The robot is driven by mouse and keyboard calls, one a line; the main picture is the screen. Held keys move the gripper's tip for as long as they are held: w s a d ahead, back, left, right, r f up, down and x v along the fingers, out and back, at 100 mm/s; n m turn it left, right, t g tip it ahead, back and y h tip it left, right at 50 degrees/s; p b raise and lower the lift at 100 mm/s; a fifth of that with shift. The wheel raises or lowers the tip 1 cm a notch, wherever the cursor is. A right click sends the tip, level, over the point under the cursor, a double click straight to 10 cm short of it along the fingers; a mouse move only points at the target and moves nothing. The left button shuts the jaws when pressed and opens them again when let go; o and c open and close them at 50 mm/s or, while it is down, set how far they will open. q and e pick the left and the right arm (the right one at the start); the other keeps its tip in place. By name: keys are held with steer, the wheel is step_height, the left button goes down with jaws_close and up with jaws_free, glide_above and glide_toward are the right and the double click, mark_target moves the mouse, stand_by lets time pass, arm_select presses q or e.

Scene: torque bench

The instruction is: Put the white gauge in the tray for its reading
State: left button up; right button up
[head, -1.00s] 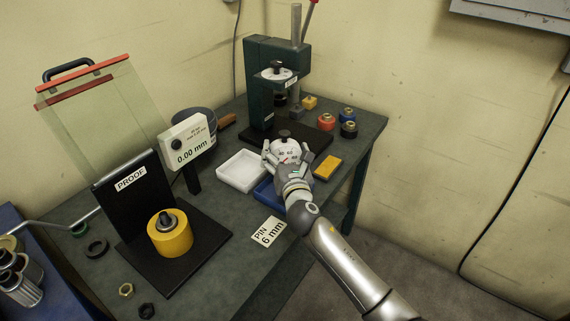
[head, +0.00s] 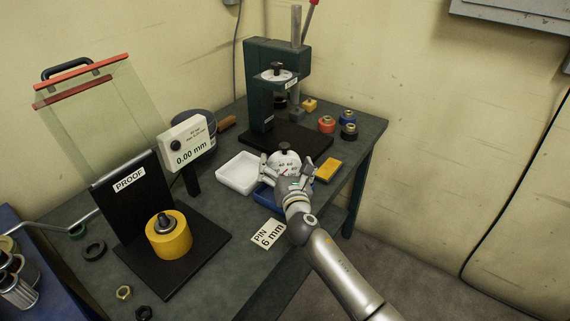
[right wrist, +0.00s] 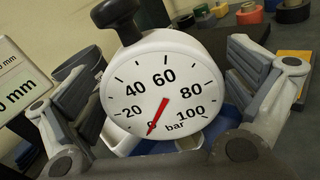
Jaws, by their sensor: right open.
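The white gauge (head: 285,163) is round, with a black knob on top and a dial marked 0 to 100 bar. In the right wrist view the gauge (right wrist: 160,88) faces the camera upright, its red needle near 0. It is at the blue tray (head: 263,194); whether its base rests on the tray floor is hidden. My right gripper (head: 286,167) is open, with a finger on each side of the gauge and visible gaps in the wrist view. A white tray (head: 237,173) is just left. My left gripper is out of view.
The press (head: 262,88) stands behind with another white dial. A yellow block (head: 328,170) lies right of the gauge. A 0.00 mm readout (head: 189,143) and the PROOF stand (head: 131,182) are left. A PIN 6 mm card (head: 268,233) lies in front.

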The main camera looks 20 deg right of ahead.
steer(key=shift+r, duration=0.1)
steer(key=s+a, duration=0.1)
steer(key=s, duration=1.1)
steer(key=shift+a, duration=0.25)
